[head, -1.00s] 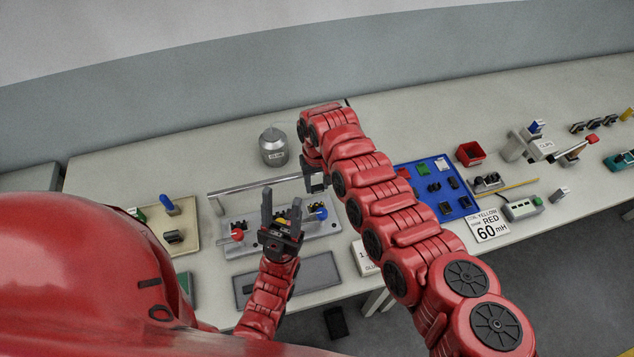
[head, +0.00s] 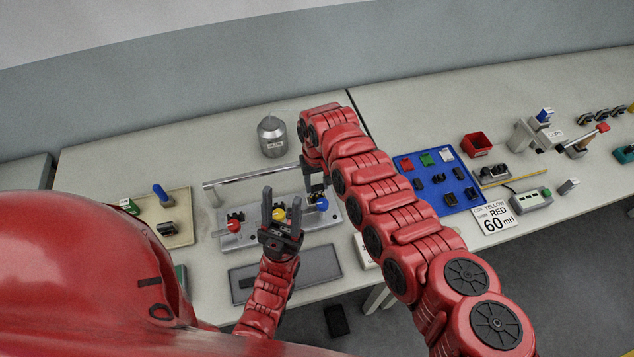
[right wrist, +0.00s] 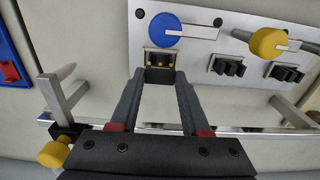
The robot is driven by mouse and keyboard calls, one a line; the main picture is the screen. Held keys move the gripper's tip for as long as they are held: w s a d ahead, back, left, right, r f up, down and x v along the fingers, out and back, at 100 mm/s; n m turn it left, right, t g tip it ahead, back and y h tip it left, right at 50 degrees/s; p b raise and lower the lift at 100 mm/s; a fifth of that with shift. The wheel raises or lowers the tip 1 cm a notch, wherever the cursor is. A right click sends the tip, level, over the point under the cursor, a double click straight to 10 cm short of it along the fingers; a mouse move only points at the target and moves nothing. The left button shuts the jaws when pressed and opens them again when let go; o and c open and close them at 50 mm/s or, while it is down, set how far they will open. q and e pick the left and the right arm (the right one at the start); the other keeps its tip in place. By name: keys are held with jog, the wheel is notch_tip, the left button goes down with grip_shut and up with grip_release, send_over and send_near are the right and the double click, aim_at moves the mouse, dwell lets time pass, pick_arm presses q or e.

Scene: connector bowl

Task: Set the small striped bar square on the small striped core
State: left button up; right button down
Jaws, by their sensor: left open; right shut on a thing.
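My right gripper (right wrist: 159,74) is shut on a small dark piece (right wrist: 160,76), which I take to be the striped bar. The piece is at the mouth of the nest beside the blue knob (right wrist: 165,30). A dark core with yellow marks (right wrist: 162,59) shows just behind it; whether the two touch or sit square I cannot tell. In the head view the right gripper (head: 316,187) is beside the blue knob, its tips partly hidden by the arm. My left gripper (head: 282,198) is open and empty, in front of the fixture by the yellow knob (head: 279,214).
The grey fixture (head: 313,238) also has a red knob (head: 233,226) and other dark cores (right wrist: 228,66). A metal rail (head: 250,177) runs behind it. A blue tray (head: 405,163) with several parts lies to the right. A metal weight (head: 271,137) stands behind; a grey mat (head: 300,275) lies in front.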

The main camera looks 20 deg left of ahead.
jog(key=shift+f+b, duration=1.2)
jog(key=shift+f, duration=0.3)
jog(key=shift+c, duration=1.5)
grip_release()
notch_tip(320, 180, up, 10)
jog(key=p, duration=0.6)
jog(key=shift+f+p, duration=0.1)
jog(key=shift+p, duration=0.3)
notch_tip(320, 180, up, 8)
jog(key=p, duration=0.1)
jog(key=shift+f, duration=0.15)
